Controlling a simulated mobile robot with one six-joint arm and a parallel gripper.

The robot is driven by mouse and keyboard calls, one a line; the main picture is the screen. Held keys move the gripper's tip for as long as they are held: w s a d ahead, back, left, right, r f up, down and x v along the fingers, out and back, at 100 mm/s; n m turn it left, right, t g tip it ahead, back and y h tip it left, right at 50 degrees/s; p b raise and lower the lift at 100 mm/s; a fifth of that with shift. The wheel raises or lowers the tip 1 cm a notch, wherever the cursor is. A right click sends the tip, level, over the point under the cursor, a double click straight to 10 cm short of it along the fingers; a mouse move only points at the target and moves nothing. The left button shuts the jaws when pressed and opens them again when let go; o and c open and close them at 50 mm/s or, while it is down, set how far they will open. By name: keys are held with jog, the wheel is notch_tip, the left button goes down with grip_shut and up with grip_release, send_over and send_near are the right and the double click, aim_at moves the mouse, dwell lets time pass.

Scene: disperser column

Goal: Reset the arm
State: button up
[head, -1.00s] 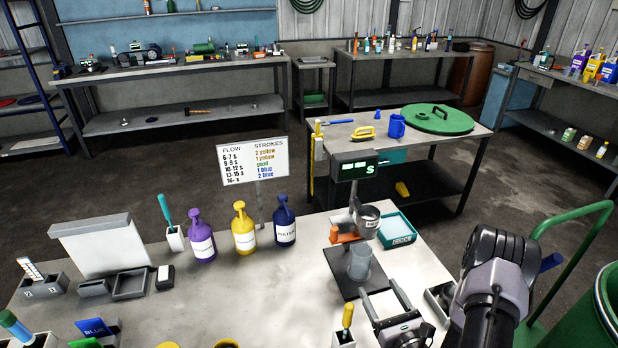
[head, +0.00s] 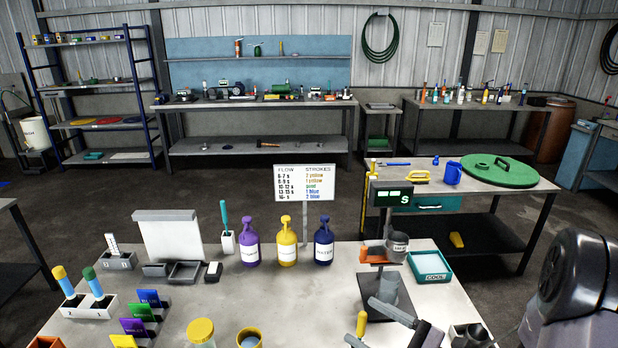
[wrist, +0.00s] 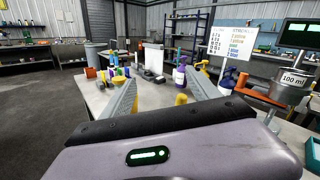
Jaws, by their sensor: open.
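My gripper (head: 360,320) is at the front right of the bench, its fingers apart and pointing left in the head view. In the wrist view my gripper (wrist: 166,78) shows two grey fingers spread wide with nothing held between them. A yellow-handled tool (head: 361,323) stands close to the fingers. My forearm fills the lower right.
Purple (head: 249,243), yellow (head: 287,242) and blue (head: 324,243) pump bottles stand mid-bench below the flow chart sign (head: 304,183). A blue-green tray (head: 430,267) sits right of the stand. Coloured cards and jars crowd the front left. The bench middle is fairly clear.

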jog(key=s+a+r+n+g+h+b, duration=0.1)
jog(key=s+a+r+n+g+h, duration=0.1)
jog(key=s+a+n+g, duration=0.45)
jog(key=s+a+r+n+g+h, duration=0.1)
jog(key=s+a+n+g+h, duration=0.1)
jog(key=s+a+n+g, duration=0.45)
jog(key=s+d+r+n+t+h, duration=0.2)
jog(key=s+d+t+h, duration=0.1)
jog(key=d+h, duration=0.1)
jog(key=s+d+r+n+t+h+b, duration=0.1)
jog(key=s+d+r+n+t+h, duration=0.1)
jog(key=d, duration=0.5)
jog(key=shift+s+n+t+h, duration=0.45)
jog(key=shift+n+t+h, duration=0.15)
jog(key=shift+t+h, duration=0.5)
